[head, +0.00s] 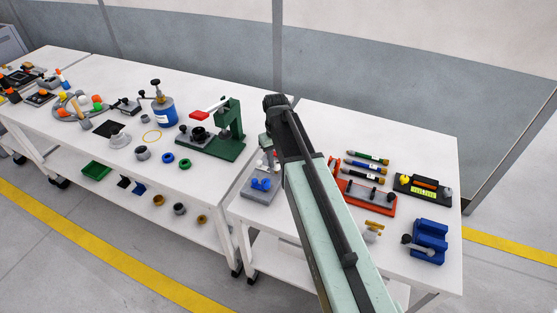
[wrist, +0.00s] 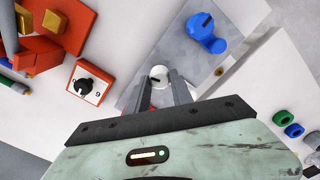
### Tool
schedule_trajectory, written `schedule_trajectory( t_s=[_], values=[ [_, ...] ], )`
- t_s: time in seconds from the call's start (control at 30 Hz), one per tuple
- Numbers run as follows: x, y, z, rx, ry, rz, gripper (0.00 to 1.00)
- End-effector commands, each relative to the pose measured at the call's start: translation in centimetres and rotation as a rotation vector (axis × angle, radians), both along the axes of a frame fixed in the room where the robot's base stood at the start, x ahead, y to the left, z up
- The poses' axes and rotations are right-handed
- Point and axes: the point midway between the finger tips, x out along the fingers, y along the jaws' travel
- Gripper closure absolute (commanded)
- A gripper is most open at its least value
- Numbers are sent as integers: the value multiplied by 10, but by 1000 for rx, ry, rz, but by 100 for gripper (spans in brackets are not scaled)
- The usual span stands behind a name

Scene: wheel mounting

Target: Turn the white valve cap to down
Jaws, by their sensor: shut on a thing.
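The white valve cap (wrist: 160,73) sits on a grey plate (wrist: 192,62) in the wrist view. It carries a short dark mark, too small for me to tell which way it points. My gripper (wrist: 160,82) has one finger on each side of the cap and is shut on it. A blue valve cap (wrist: 206,34) with a dark mark is on the same plate, apart from my fingers. In the head view the blue cap (head: 261,184) shows at the plate's near end, while my arm hides most of the white cap and my fingertips.
A red-edged box with a black knob (wrist: 88,86) lies left of the plate in the wrist view. In the head view, a green press (head: 229,130) stands on the neighbouring table, and an orange tool stand (head: 372,197) and blue vise (head: 430,241) stand to the right.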

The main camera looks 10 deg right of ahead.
Motion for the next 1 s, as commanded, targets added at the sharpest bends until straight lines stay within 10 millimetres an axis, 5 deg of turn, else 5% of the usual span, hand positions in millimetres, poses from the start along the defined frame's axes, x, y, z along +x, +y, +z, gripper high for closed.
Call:
schedule_trajectory(
  t_s=[1.0],
  values=[
    [1, -1, 1, 3, -1, -963, 100]
  ],
)
